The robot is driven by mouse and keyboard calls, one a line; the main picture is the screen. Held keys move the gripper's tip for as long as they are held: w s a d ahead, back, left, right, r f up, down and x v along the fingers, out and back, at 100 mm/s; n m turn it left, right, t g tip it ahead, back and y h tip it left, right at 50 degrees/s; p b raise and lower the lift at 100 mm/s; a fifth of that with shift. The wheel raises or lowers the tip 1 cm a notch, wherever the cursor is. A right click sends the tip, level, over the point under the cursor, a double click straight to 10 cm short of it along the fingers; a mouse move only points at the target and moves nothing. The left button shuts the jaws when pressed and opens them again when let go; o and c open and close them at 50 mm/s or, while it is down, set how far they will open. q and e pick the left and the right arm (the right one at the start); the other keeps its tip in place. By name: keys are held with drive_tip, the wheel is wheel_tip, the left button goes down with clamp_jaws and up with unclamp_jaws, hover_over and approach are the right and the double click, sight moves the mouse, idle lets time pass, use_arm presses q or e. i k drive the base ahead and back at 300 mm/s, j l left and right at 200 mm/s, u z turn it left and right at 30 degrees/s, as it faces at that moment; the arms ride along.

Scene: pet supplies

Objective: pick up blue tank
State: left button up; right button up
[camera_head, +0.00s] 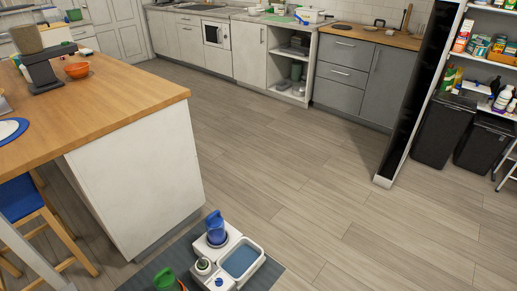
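A blue tank (216,227) stands upright at the bottom centre of the head view, on a white pet unit (229,239) on the floor. Beside it is a basin of bluish water (241,260) with a pale rim. Neither of my grippers shows in this view, so nothing is seen touching the tank.
A dark mat (150,268) lies under the pet unit, with a green object (165,279) at its left. A white island with a wooden top (120,93) stands close behind and left. A blue-seated stool (22,198) is at far left. The wooden floor (330,190) to the right is clear.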

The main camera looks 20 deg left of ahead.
sight(214, 222)
drive_tip(key=u, duration=1.35)
drive_tip(key=i+l+u, duration=0.2)
drive_tip(key=l, duration=0.15)
drive_tip(key=i+l+u, duration=0.2)
drive_tip(key=l, duration=0.2)
drive_tip(key=i+l+u, duration=0.1)
drive_tip(key=l+u, duration=0.15)
drive_tip(key=l, duration=0.15)
drive_tip(key=l+u, duration=0.2)
drive_tip(key=l, duration=0.25)
drive_tip(key=i, duration=0.05)
